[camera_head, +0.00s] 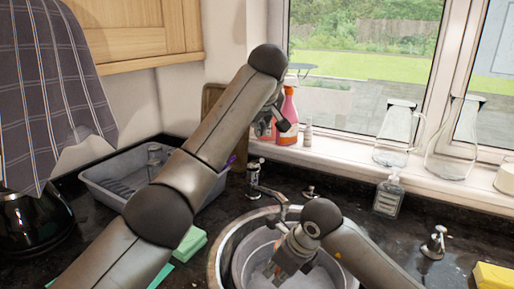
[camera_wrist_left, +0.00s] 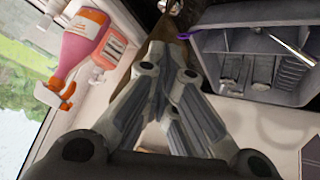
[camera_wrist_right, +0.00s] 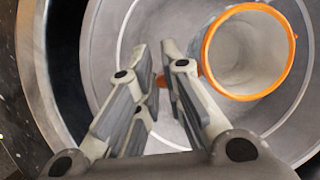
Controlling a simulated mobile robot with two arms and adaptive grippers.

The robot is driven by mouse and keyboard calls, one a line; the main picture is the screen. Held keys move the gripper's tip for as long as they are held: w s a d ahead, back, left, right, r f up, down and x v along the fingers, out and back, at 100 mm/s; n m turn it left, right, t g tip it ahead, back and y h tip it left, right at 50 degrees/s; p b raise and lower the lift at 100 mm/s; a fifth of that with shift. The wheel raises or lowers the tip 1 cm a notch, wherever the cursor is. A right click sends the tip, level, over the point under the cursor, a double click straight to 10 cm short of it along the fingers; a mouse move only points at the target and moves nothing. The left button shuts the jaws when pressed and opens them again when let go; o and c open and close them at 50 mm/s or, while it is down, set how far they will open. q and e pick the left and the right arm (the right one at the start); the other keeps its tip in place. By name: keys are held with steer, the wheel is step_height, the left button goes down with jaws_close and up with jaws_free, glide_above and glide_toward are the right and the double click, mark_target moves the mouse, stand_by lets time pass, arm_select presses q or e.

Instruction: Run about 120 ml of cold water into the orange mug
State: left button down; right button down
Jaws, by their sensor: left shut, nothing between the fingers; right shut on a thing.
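The orange mug (camera_wrist_right: 290,32) shows its orange rim and pale inside in the right wrist view. I cannot tell whether there is water in it. My right gripper (camera_wrist_right: 160,75) is shut on its handle, a bit of orange between the fingertips. In the head view my right gripper (camera_head: 280,268) is low over the sink bowl, and the mug is mostly hidden behind it. The tap (camera_head: 270,193) stands behind the sink, its spout end partly hidden by my right wrist. My left gripper (camera_head: 272,124) is shut and empty, raised near the window sill; it also shows in the left wrist view (camera_wrist_left: 172,60).
A grey bowl (camera_head: 248,262) sits in the round steel sink (camera_head: 218,255). A drying tray (camera_head: 105,182) stands left. A pink spray bottle (camera_head: 288,112) and glass jugs (camera_head: 392,135) line the sill. A soap bottle (camera_head: 388,197), knobs (camera_head: 434,243) and a yellow sponge (camera_head: 492,276) are right.

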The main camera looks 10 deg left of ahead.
arm_select(q)
steer(key=r+y, duration=0.1)
steer(key=r, duration=0.1)
glide_above(257, 162)
step_height(257, 162, down, 11)
steer(key=shift+r, duration=0.15)
stand_by(0.6)
stand_by(0.4)
steer(key=shift+s+d+f+t+y, duration=0.25)
steer(key=shift+s+d+f+t, duration=0.05)
steer(key=shift+s+f+t, duration=0.55)
steer(key=shift+s+d+f+t+y, duration=0.3)
steer(key=shift+s+f+t, duration=0.4)
steer(key=shift+f, duration=0.25)
